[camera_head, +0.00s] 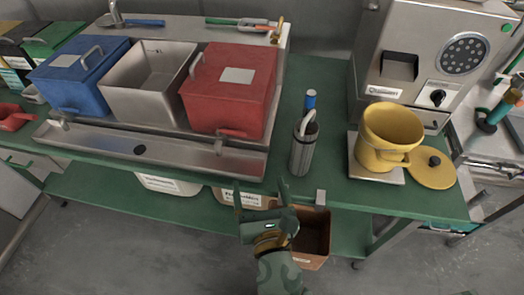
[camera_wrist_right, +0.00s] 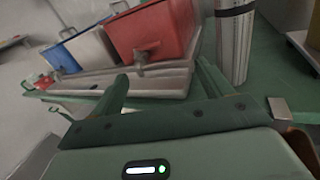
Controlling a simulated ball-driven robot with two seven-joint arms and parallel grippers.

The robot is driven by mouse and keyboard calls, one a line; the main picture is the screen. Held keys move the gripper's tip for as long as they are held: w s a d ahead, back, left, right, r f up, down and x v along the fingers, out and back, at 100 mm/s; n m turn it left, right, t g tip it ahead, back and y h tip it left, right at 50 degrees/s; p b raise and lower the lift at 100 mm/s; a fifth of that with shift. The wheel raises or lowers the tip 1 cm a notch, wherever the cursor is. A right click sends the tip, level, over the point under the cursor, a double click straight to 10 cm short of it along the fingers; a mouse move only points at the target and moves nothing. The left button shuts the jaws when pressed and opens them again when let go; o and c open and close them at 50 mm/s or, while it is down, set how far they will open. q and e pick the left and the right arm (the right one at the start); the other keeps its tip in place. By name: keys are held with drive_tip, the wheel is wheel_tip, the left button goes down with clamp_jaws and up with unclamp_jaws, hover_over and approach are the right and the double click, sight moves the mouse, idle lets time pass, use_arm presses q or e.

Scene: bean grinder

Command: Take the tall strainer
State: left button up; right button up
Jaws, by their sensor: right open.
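A tall, slim grey cylinder (camera_head: 302,150), which looks like the tall strainer, stands upright on the green counter, right of the red box. A pale loop and a blue-topped piece (camera_head: 310,100) show at its top; I cannot tell whether they belong to it. In the right wrist view its lower part (camera_wrist_right: 233,42) shows beyond the right finger, its top cut off. My right gripper (camera_head: 261,186) is open and empty at the counter's front edge, left of and nearer than the cylinder, apart from it. It also shows in the right wrist view (camera_wrist_right: 163,70). My left gripper is not in view.
A red box (camera_head: 230,105), an open steel bin (camera_head: 150,105) and a blue box (camera_head: 75,90) stand left on a steel tray. A yellow bucket (camera_head: 388,140) sits under the machine (camera_head: 435,60) at right. A brown bin (camera_head: 313,240) hangs below the counter edge.

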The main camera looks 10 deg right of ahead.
drive_tip(key=d+m+h, duration=0.3)
drive_tip(key=d+h, duration=0.4)
drive_tip(key=b, duration=0.1)
approach(306, 131)
drive_tip(key=w, duration=0.3)
drive_tip(key=shift+w+r+g, duration=0.1)
drive_tip(key=shift+r+g, duration=0.15)
drive_tip(key=shift+g, duration=0.05)
drive_tip(key=x, duration=0.4)
drive_tip(key=b+x, duration=0.1)
drive_tip(key=x, duration=0.1)
drive_tip(key=shift+d+f, duration=0.15)
drive_tip(key=shift+d, duration=0.25)
drive_tip(key=c, duration=1.4)
